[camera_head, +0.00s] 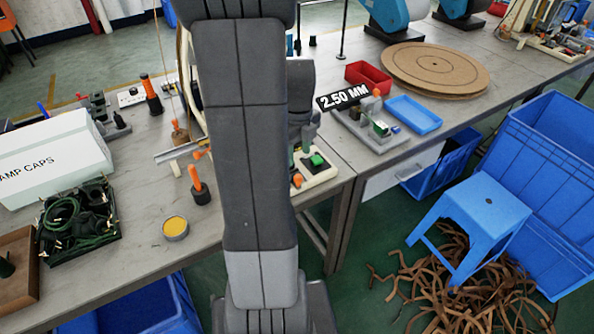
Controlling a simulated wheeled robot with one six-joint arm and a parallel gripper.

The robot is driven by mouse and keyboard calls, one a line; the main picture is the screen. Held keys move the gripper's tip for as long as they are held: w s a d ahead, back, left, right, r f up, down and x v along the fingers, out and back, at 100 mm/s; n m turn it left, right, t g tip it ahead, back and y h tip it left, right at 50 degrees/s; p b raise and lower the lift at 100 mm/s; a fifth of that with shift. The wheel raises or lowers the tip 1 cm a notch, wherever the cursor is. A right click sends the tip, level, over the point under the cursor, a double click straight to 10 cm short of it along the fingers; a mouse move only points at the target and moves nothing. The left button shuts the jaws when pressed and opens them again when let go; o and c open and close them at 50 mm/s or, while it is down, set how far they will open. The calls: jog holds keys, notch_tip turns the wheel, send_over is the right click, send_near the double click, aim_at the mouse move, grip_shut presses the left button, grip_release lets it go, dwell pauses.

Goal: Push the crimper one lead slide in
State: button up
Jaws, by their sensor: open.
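A small bench machine (318,163) on a cream base, with a green block and an orange knob, stands just right of my arm; my arm hides its left part. A second small machine (377,127) on a grey base, with a green part, stands further right under a "2.50 MM" label. I cannot tell for sure which one is crimper one, and no lead slide can be made out clearly. My gripper (304,122) is largely hidden behind my arm, above the cream-based machine. It is open, and no held thing shows. Contact with the machine cannot be judged.
A grey rail (178,151) and an orange-handled tool (198,187) sit left of my arm. A red tray (368,76), a blue tray (413,115) and a round brown board (435,68) lie to the right. A blue stool (478,212) stands on the floor.

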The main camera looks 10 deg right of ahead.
notch_tip(320, 180, down, 8)
jog(key=shift+f, duration=0.1)
dwell(0.4)
grip_shut()
